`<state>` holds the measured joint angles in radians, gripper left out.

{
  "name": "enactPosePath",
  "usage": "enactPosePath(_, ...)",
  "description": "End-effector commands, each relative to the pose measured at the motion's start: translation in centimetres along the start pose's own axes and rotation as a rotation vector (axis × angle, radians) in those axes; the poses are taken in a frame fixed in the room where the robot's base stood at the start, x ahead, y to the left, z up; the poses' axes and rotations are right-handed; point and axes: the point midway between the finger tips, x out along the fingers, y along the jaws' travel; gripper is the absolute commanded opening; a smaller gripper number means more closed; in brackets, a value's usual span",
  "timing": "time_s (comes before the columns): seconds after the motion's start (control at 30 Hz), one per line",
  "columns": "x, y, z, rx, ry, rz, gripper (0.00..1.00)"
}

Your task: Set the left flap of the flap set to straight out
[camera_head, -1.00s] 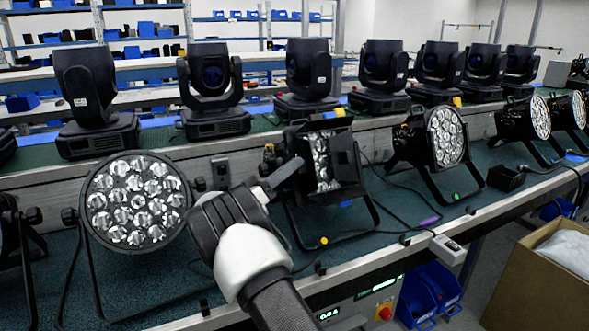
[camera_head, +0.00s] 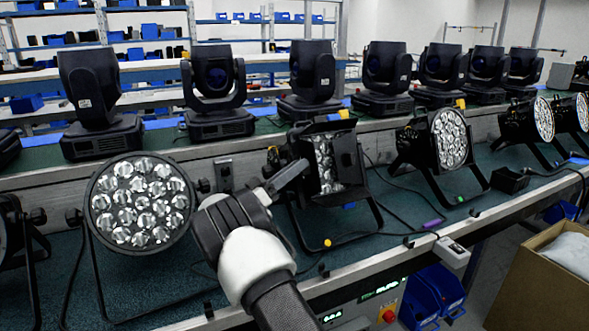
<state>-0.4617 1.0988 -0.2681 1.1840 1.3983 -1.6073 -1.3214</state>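The flap set is on the par can (camera_head: 325,165) in the middle of the bench, with its lens facing right and toward me. Its top flap (camera_head: 325,127) sticks out over the lens, and its right flap (camera_head: 348,158) stands beside the lens. The left flap (camera_head: 300,150) is a narrow dark edge at the lens's left, partly hidden by my fingers, so its angle is hard to judge. My gripper (camera_head: 296,172) reaches in from the lower left, its fingertips at the left flap. I cannot tell whether they touch it or how far apart they are.
A par can (camera_head: 142,202) with a large round lens stands close left of my gripper. Another par can (camera_head: 448,138) stands to the right, with cables on the green bench between. Several moving-head lights (camera_head: 210,90) line the shelf behind. A cardboard box (camera_head: 540,285) is at lower right.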

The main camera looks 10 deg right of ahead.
Motion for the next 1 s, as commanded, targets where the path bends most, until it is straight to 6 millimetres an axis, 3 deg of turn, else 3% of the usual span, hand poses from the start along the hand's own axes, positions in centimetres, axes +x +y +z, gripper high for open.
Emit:
enactPosePath(0.17, -2.0, -0.1, -0.1, 0.0, 0.0, -0.005, 0.31)
enactPosePath(0.6, -10.5, 0.0, -0.1, 0.001, 0.001, -0.002, 0.31)
enactPosePath(0.8, -11.9, 0.0, 0.0, 0.0, 0.001, 0.0, 0.31)
enactPosePath(1.0, -12.0, 0.0, 0.0, 0.0, 0.0, 0.0, 0.31)
